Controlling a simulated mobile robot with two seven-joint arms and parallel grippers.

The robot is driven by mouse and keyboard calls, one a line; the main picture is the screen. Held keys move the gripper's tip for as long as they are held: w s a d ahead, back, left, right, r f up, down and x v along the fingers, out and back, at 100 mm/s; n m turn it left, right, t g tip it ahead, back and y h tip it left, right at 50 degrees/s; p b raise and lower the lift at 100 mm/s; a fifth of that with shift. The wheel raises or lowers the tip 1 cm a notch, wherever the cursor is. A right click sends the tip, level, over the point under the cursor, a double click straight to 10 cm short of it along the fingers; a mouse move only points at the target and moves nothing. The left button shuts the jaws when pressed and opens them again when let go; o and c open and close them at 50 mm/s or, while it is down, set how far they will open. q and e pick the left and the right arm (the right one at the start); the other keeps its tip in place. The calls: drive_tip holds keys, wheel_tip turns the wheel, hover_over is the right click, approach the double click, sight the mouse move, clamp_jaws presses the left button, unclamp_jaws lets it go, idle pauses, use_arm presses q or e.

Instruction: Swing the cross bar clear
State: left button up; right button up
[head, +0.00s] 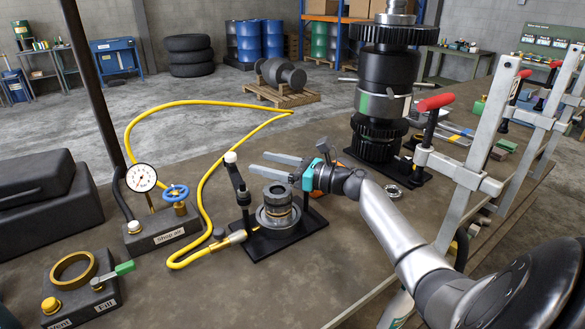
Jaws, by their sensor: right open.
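My right gripper (259,163) is open, with its two grey fingers pointing left above a small black fixture (286,239). A dark bar (238,180) with a light knob on its upper end rises at the fixture's left side, slightly tilted; it looks like the cross bar. The fingertips are just right of this bar, with a visible gap, and nothing shows between them. A round metal part with a dark ringed top (277,208) sits in the fixture, uncovered from above. The gripper hides part of the fixture's far side. My left gripper is out of view.
A yellow hose (197,185) loops from the fixture to the shop air block (160,232) with its gauge. A vent and fill block (82,285) stands front left. A tall dark gear stack (386,85) and red-handled clamps (436,102) stand to the right.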

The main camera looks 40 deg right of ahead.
drive_tip(key=v, duration=0.6)
drive_tip(key=shift+s, duration=0.2)
drive_tip(key=shift+d, duration=0.1)
